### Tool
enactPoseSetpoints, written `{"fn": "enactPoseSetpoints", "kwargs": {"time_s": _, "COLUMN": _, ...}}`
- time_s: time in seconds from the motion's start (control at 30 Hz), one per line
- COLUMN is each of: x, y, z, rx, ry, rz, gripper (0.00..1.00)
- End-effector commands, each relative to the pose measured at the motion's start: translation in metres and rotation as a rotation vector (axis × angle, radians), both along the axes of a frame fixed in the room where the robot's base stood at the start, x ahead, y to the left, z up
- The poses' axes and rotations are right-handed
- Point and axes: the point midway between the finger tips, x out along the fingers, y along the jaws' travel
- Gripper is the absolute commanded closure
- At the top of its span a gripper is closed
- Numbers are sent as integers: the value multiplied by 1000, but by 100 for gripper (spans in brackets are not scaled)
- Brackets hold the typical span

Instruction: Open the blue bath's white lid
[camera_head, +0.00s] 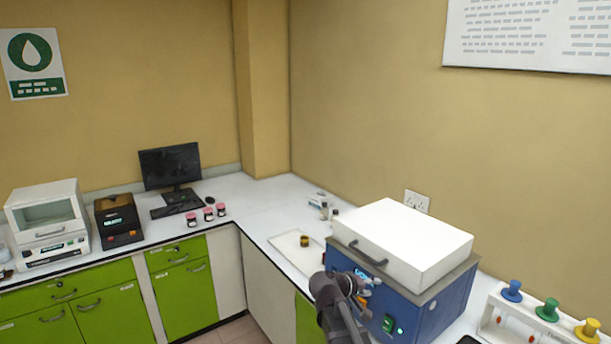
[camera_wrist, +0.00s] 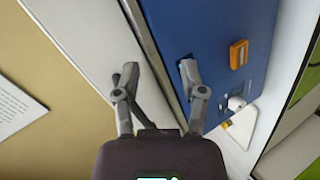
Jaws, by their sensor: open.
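The blue bath (camera_head: 427,304) stands on the right-hand bench with its white lid (camera_head: 408,236) lying shut on top. A dark bar handle (camera_head: 368,253) is on the lid's front face. My gripper (camera_head: 360,280) is in front of the bath, just below the handle, and hides part of the blue front. In the wrist view my gripper (camera_wrist: 159,68) is open, with one finger over the white lid (camera_wrist: 82,35) and the other over the blue body (camera_wrist: 222,25). Nothing shows held between the fingers. I cannot tell whether either finger touches the handle.
A white tray (camera_head: 285,249) with a small amber jar (camera_head: 304,240) lies left of the bath. Small bottles (camera_head: 326,211) stand behind it. A rack with blue, green and yellow knobs (camera_head: 546,309) is at the right. The wall rises behind the bath.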

Motion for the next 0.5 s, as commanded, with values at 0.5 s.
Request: {"fn": "enactPoseSetpoints", "kwargs": {"time_s": 0.5, "x": -118, "y": -19, "z": -94, "rx": 594, "ry": 260, "rz": -201, "gripper": 46}}
